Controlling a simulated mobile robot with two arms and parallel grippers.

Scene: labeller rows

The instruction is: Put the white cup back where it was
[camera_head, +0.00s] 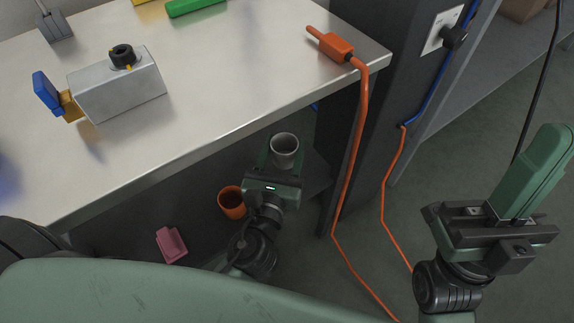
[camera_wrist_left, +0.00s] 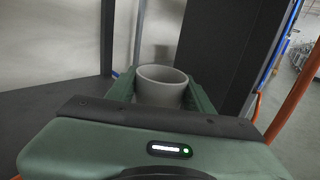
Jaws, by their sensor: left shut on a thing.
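The white cup (camera_head: 285,150) looks pale grey and is upright, with its open mouth facing up. My left gripper (camera_head: 283,160) is shut on it, with a green finger on each side. In the head view the cup is just off the front edge of the metal table and appears lower than the tabletop. In the left wrist view the cup (camera_wrist_left: 162,88) is between the fingers, its lower part hidden by the gripper body. My right gripper (camera_head: 548,150) is at the far right, its green fingers together and empty.
An orange cup (camera_head: 231,203) and a pink object (camera_head: 171,244) are below the tabletop, near my left arm. The metal table (camera_head: 215,75) holds a grey block device (camera_head: 118,88) and an orange plug (camera_head: 333,46). Its orange cable hangs right of my left gripper, beside a dark post (camera_head: 352,125).

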